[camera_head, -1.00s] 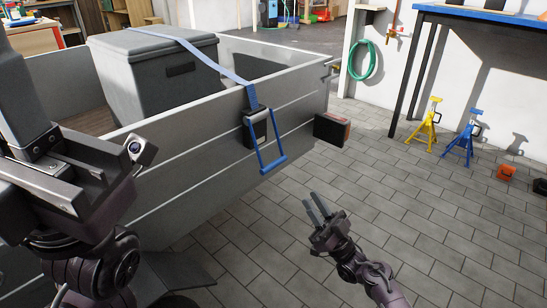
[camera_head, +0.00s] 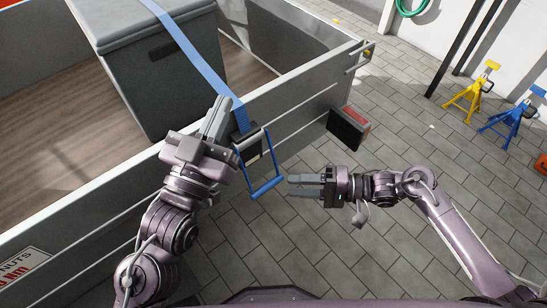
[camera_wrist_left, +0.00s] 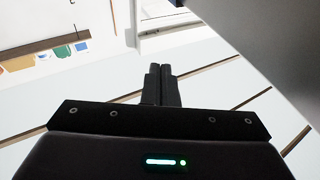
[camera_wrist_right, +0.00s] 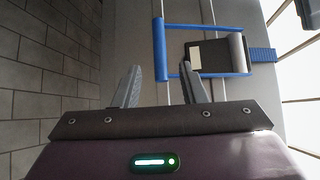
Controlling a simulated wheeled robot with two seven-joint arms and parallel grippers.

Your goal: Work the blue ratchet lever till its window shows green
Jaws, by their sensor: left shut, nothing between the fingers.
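The ratchet (camera_head: 252,150) hangs on the outer side of the trailer wall, with its blue lever (camera_head: 267,188) sticking out and down. In the right wrist view the blue lever (camera_wrist_right: 160,50) frames a dark body with a pale patch (camera_wrist_right: 195,56); no green shows there. The blue strap (camera_head: 185,45) runs from the ratchet over a grey box. My right gripper (camera_head: 290,186) is open and empty, its fingers pointing at the lever bar, just right of it and apart. My left gripper (camera_head: 220,110) is shut and empty, near the strap above the ratchet; contact cannot be told.
The trailer wall (camera_head: 310,85) runs diagonally beneath my left arm. The grey box (camera_head: 150,60) stands inside the trailer. A dark box with a red top (camera_head: 348,128) is right of the ratchet. Yellow (camera_head: 470,92) and blue (camera_head: 512,118) stands are farther right. Tiled floor is clear around my right arm.

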